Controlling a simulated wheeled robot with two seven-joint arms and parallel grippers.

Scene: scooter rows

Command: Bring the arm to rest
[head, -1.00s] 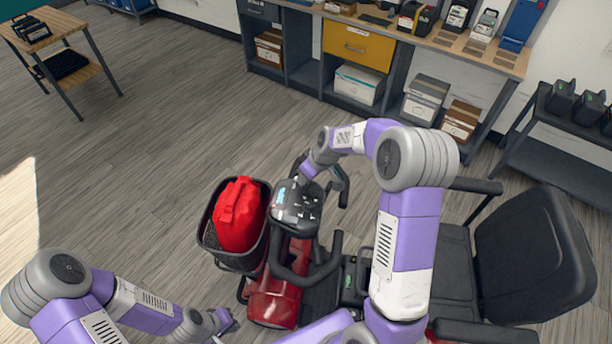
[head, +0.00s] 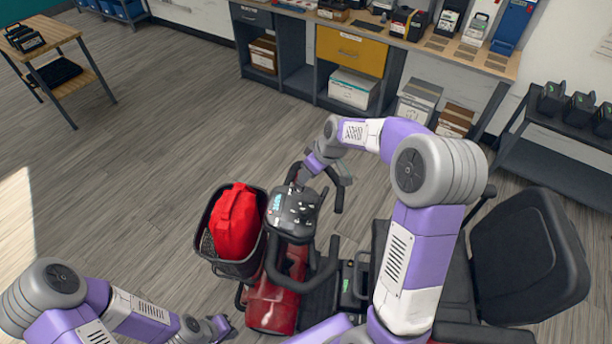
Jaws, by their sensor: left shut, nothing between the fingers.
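My left arm comes in at the lower left, and its gripper (head: 222,325) is shut and empty, low beside the front of the red scooter (head: 272,303). My right arm reaches over the scooter, bent at a high elbow. Its gripper (head: 299,174) is at the far side of the dark control console (head: 293,212), near the handlebar. Its fingers are small and partly hidden, so I cannot tell whether they are open or touching the scooter.
A black basket (head: 208,246) with a red bag (head: 236,222) is on the scooter's front. The black seat (head: 528,255) is at right. A workbench with a yellow drawer (head: 350,51) and a dark rack (head: 550,165) line the back.

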